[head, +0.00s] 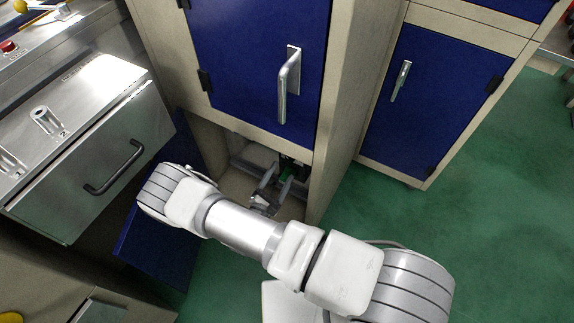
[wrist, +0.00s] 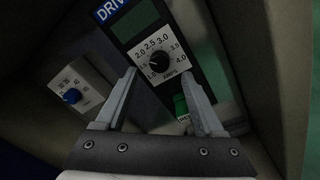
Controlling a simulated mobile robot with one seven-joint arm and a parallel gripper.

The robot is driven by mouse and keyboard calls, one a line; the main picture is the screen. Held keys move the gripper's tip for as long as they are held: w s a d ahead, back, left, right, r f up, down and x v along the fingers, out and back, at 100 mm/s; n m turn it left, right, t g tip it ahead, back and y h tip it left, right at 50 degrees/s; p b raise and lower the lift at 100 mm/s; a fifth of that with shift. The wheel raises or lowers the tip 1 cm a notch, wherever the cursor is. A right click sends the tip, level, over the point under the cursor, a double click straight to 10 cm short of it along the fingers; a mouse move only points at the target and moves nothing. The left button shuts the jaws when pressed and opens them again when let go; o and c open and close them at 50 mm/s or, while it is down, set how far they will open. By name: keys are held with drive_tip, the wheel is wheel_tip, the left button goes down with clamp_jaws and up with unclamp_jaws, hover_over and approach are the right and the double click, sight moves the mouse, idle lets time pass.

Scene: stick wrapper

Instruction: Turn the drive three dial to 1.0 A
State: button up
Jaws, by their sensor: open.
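In the wrist view a small black dial (wrist: 159,58) sits on a white scale plate marked in amps, with readable numbers such as 2.0, 2.5, 3.0 and 4.0. The plate is on a dark module whose blue label (wrist: 113,9) starts with "DRIV"; its number is cut off. The exact dial setting is too small to read. My gripper (wrist: 158,76) is open and empty, its fingers on either side below the dial, with no clear contact. In the head view my gripper (head: 277,188) reaches into the low opening under a blue door; the dial cannot be made out there.
Beige cabinet walls close in around my gripper. A blue door (head: 258,62) with a handle is above; an open blue panel (head: 160,240) stands left.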

sight(290, 159)
drive_tip(key=x, duration=0.5)
drive_tip(key=shift+b, duration=0.4)
clamp_jaws()
